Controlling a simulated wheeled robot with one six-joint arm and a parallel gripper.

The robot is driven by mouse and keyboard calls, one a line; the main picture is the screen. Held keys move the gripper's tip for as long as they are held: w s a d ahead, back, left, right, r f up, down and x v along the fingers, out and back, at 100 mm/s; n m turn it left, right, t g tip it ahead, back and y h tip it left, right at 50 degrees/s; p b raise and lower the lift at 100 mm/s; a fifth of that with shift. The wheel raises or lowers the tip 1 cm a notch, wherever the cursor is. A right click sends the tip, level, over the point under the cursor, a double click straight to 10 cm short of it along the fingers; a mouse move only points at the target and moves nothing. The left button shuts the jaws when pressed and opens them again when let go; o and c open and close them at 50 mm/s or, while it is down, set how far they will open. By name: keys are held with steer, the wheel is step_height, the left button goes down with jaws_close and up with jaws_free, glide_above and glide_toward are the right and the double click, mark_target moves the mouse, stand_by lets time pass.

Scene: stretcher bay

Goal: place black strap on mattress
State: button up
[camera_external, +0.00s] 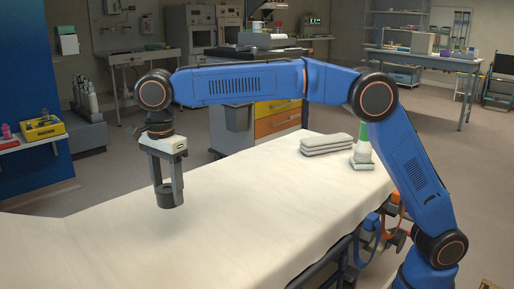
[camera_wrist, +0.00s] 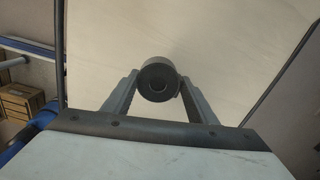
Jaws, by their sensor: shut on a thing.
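The black strap (camera_external: 170,197) is a small dark roll between the fingertips of my gripper (camera_external: 168,190). The strap is over the left part of the mattress. I cannot tell whether its underside touches the surface.
Folded grey cloths (camera_external: 326,144) and a bottle with a green top (camera_external: 363,145) stand at the mattress's far right end. Orange and blue straps (camera_external: 385,215) hang at its right side. A drawer cart (camera_external: 277,118) stands behind. The mattress middle is clear.

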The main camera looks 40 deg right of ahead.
steer(key=s+a+f, duration=0.2)
steer(key=s+a, duration=0.5)
steer(key=a, duration=0.4)
steer(key=f, duration=0.9)
steer(key=shift+w+a+f, duration=0.2)
steer(key=shift+a+f, duration=0.05)
steer(key=shift+f, duration=0.1)
steer(key=shift+f, duration=0.15)
steer(key=o, duration=1)
steer(key=shift+o, duration=0.4)
step_height(320, 180, up, 12)
steer(key=shift+r, duration=0.2)
